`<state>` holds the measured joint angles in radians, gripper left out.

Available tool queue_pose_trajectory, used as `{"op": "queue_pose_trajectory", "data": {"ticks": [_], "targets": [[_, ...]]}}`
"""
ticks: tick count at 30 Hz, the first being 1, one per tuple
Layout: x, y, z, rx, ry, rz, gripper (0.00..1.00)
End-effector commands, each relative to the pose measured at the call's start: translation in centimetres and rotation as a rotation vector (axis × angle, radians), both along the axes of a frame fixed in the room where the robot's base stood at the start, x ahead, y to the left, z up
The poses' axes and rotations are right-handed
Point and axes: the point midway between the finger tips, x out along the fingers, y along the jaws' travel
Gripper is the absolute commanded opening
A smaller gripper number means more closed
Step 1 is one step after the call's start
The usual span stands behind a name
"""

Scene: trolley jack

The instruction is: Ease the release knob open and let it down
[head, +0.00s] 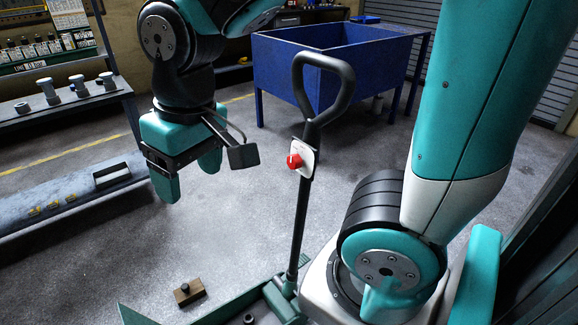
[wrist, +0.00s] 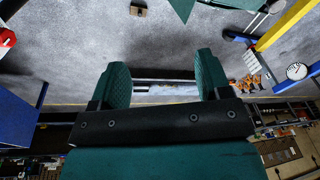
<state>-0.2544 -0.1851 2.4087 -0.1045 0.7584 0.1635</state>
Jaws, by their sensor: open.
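The red release knob (head: 294,161) sits on a white plate (head: 304,152) on the jack's upright black handle (head: 303,205), below its loop grip. The teal jack body (head: 283,300) is on the floor, partly hidden by my arm. My gripper (head: 188,178) hangs to the left of the knob, apart from it, with its fingers spread and nothing between them. In the wrist view my gripper (wrist: 163,80) also shows open and empty. The red knob (wrist: 6,38) is cut off at the left edge there.
A blue bin on legs (head: 300,68) stands behind the handle. A small brown block (head: 188,291) lies on the floor near the jack. A workbench (head: 70,105) with grey parts is at left. The floor between gripper and handle is clear.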

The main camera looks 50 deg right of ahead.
Motion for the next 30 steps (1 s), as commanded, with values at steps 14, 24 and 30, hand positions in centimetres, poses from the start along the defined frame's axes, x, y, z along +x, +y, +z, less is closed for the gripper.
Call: {"op": "queue_pose_trajectory", "data": {"ticks": [14,24,30], "targets": [[10.7,-19.1,-7.9,-0.547,-0.338,-1.652,0.71],[9.5,-21.4,-8.5,-0.621,-0.443,-1.939,0.71],[8.7,-24.2,-11.4,-0.622,-0.441,-1.939,0.71]]}}
